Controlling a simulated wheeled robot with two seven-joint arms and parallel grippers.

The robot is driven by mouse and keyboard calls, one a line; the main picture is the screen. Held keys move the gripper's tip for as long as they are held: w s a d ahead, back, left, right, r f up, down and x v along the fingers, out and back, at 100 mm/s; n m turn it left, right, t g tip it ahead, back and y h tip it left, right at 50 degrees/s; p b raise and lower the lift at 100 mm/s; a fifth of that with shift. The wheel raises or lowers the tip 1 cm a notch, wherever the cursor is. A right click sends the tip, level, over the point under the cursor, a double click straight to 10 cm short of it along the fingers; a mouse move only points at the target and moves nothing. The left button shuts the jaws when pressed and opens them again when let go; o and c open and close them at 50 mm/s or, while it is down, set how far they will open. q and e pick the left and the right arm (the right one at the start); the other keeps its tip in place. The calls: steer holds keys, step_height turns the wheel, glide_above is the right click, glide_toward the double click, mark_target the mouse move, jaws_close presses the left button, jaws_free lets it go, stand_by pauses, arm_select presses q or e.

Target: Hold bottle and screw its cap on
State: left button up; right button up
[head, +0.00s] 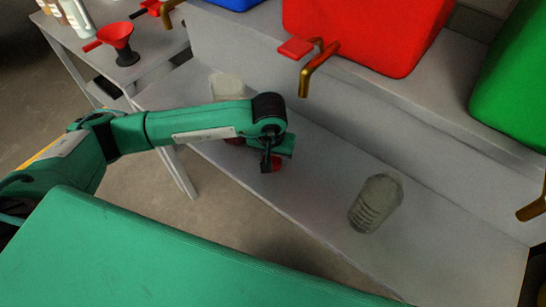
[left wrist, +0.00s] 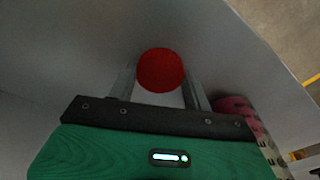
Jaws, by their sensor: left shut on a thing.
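My left gripper (head: 270,158) is low over the grey shelf, with its fingers shut on a small round red cap (head: 278,164). In the left wrist view the cap (left wrist: 160,69) shows as a red disc between the two fingertips (left wrist: 160,85). A clear grey-green ribbed bottle (head: 376,203) is on the shelf to the right of my left gripper, apart from it. Whether the bottle stands or lies is hard to tell. Another pale bottle-like thing (head: 226,86) is partly hidden behind my left arm. My right gripper is not in view.
The grey shelf (head: 310,215) is clear between cap and bottle. Above it, a red container (head: 365,35) with a brass tap (head: 318,68) and a green container (head: 515,85) stand on a ledge. A red funnel (head: 117,36) stands on a side table at the upper left.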

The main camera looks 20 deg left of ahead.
arm_select(q)
step_height(320, 180, up, 6)
steer(key=shift+r+b, duration=0.2)
steer(key=shift+b, duration=0.65)
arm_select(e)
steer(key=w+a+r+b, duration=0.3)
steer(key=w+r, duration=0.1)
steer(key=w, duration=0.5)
arm_select(q)
steer(key=s+a+p, duration=0.3)
steer(key=s+p, duration=0.1)
steer(key=s, duration=0.5)
steer(key=s+a+p, duration=0.3)
steer(key=s+p, duration=0.2)
steer(key=s, duration=0.4)
steer(key=shift+s+a, duration=0.3)
steer(key=shift+a, duration=0.05)
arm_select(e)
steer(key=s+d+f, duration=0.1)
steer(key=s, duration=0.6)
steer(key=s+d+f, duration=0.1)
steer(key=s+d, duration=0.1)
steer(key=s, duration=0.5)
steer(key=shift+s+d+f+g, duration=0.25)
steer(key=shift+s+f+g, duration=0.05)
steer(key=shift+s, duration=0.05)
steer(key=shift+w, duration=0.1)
